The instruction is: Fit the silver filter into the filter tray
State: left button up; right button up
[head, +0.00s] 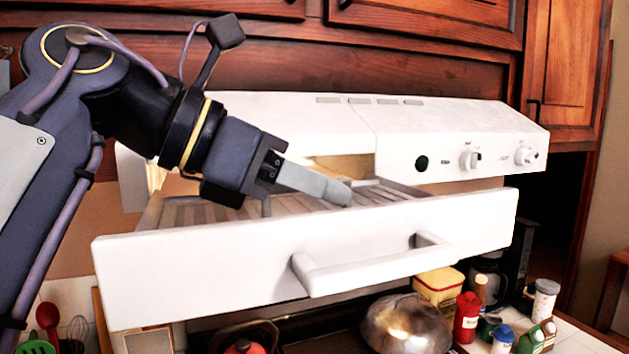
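The filter tray (215,268) is a white drawer pulled out from the white range hood, with a white handle on its front. Inside it lies a grey slatted panel (200,213), which looks like the silver filter; the tray's front wall hides its near edge. I cannot tell whether it lies flat or is fully seated. My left gripper (338,194) reaches in from the left over the tray, its pale fingers pointing right and down at the slats, just behind the front wall. The fingers overlap from this side, so their gap and any grip are hidden. My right gripper is out of view.
The white hood (450,145) with knobs hangs behind and above the tray, under dark wood cabinets (430,30). Below are a shiny metal dome (405,325), a yellow-lidded box (438,285), a red bottle (467,318) and several other containers. Utensils stand at lower left.

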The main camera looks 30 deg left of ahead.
pick_arm(q)
jog(key=o, duration=0.3)
jog(key=v, duration=0.7)
jog(key=shift+s+a+r, duration=0.15)
jog(key=shift+s+a, duration=0.1)
jog(key=shift+s, duration=0.05)
dwell(0.4)
